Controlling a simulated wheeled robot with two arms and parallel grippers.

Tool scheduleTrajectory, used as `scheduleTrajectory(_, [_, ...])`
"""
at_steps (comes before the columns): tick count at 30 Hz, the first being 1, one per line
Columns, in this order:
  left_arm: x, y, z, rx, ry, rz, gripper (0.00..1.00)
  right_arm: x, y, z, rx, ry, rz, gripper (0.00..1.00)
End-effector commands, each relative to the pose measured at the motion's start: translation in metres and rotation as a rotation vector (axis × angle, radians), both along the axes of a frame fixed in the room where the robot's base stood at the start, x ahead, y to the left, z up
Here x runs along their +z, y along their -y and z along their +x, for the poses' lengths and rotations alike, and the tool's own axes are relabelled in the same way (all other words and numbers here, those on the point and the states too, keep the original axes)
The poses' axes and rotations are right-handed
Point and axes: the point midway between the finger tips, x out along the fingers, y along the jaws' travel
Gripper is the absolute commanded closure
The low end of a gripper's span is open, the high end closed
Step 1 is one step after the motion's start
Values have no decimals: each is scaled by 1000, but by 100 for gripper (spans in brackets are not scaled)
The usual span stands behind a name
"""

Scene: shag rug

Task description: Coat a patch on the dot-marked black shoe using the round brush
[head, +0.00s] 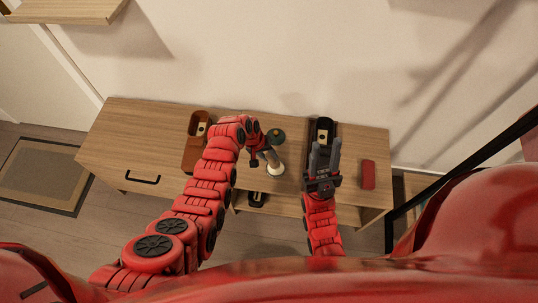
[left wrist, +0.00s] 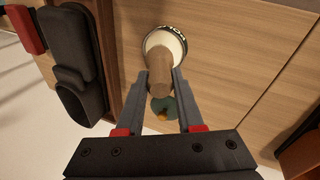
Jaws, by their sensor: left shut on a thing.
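A brown shoe (head: 192,153) lies left of my left gripper. A round green thing (head: 276,136) sits behind the brush. A red block (head: 368,174) lies right of the black shoe. The wooden cabinet top (head: 130,135) is clear at left; the wall bounds its back.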

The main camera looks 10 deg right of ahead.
Motion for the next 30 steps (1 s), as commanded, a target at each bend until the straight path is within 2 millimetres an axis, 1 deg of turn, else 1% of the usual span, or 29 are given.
scheduleTrajectory(30, [-11, 0, 0, 0, 0, 0, 100, -8, 0, 0, 0, 0, 0, 63])
